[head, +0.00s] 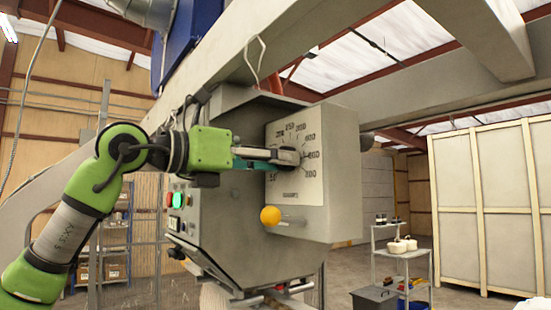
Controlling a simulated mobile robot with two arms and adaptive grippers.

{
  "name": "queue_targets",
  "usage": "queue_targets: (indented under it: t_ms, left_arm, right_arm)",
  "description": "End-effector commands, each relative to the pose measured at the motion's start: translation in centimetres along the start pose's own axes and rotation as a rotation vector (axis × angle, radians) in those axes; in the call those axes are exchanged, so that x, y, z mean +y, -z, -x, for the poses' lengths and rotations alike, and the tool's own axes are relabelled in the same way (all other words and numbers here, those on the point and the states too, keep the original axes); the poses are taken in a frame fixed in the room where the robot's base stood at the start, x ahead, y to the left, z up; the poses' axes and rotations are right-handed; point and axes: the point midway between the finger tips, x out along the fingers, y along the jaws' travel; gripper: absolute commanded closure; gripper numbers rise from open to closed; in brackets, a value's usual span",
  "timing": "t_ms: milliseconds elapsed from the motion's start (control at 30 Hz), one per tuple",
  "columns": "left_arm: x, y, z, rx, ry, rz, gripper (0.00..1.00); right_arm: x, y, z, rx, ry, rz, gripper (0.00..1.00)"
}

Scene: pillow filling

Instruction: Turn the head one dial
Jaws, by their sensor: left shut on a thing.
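The dial (289,156) sits on the square, numbered face plate (310,182) of a grey machine box. My left gripper (284,155) reaches in from the left, its fingers pointing right and shut on the dial. The fingers hide part of the dial, so its exact setting cannot be read. My right gripper is not in view.
An orange-yellow ball knob (270,216) sticks out below the dial plate. A control panel with a lit green button (178,200) is on the machine's left side. A grey beam (330,50) runs overhead. A shelf cart (402,262) stands at the right behind.

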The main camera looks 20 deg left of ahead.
Motion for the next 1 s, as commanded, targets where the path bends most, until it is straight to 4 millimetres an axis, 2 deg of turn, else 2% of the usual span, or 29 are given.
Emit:
queue_targets:
  t_ms: [300, 733, 767, 800, 833, 1000]
  left_arm:
    - [0.09, -0.31, 0.13, -0.007, -0.001, -0.084, 0.86]
    - [0.08, -0.35, 0.15, -0.009, -0.001, -0.093, 0.86]
    - [0.08, -0.35, 0.16, -0.009, -0.001, -0.092, 0.62]
    - [0.08, -0.35, 0.16, -0.009, -0.001, -0.092, 0.52]
    - [0.08, -0.34, 0.15, -0.009, -0.001, -0.092, 0.47]
    - [0.07, -0.2, 0.09, -0.005, -0.001, -0.092, 0.47]
  right_arm:
    - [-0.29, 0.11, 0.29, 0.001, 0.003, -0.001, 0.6]
    - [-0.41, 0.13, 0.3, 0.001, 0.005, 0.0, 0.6]
    - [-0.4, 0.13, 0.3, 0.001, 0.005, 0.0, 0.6]
    - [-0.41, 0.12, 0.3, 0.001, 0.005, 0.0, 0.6]
    - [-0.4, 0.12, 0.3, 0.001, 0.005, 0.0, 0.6]
    - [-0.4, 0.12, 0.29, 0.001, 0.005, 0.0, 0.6]
